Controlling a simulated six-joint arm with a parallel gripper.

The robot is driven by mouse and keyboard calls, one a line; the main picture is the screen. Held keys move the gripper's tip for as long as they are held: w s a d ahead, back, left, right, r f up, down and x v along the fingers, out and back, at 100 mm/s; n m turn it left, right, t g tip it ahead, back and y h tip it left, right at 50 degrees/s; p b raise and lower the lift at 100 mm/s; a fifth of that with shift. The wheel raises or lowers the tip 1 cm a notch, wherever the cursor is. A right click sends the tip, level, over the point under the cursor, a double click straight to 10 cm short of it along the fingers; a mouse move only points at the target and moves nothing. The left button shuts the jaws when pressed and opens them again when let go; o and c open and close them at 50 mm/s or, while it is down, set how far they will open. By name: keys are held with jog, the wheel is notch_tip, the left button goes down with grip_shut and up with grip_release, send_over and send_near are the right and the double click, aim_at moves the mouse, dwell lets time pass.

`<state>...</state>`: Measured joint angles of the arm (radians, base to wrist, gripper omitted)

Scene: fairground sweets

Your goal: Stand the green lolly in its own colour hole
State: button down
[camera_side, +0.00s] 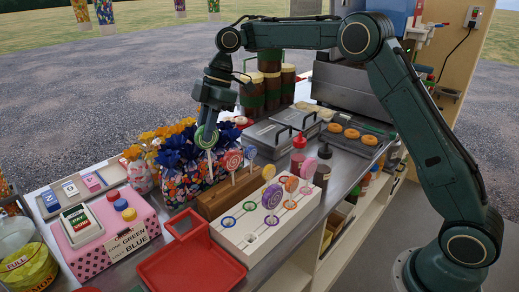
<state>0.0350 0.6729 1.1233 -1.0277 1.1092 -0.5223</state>
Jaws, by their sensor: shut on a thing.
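My gripper (208,122) is shut on the green lolly (207,137), with the round head just below the fingers. The lolly hangs roughly upright at the left end of the brown wooden block (211,207), in front of blue flowers. Whether its stick tip touches the block cannot be told. The white stand (240,241) with coloured rings lies in front of the block. Purple (272,196), orange (291,184) and pink (307,168) lollies stand at the white stand.
Wrapped bags with blue flowers (172,150) crowd the left. A red tray (190,268) lies at the front. Metal lidded bins (268,133) stand behind.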

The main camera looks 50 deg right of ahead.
jog(key=m, duration=0.1)
jog(key=r+m+t, duration=0.1)
jog(key=s+r+m, duration=0.1)
jog(key=shift+d+r+m+t, duration=0.2)
jog(key=shift+d+m+t, duration=0.1)
jog(key=shift+d+m, duration=0.1)
jog(key=s+d+r+m+t+h, duration=0.2)
jog(key=s+d+m, duration=0.6)
jog(key=m, duration=0.5)
jog(key=shift+s+d+r+h, duration=0.4)
jog(key=shift+d+r+h, duration=0.3)
jog(key=shift+d+h, duration=0.45)
jog(key=shift+a, duration=0.1)
jog(key=a+f+n+g+y, duration=0.4)
jog(key=a+n, duration=0.3)
jog(key=n, duration=1.1)
jog(key=shift+s, duration=0.15)
jog(key=shift+a+f+y, duration=0.1)
jog(key=shift+f+y, duration=0.1)
jog(key=shift+y, duration=0.05)
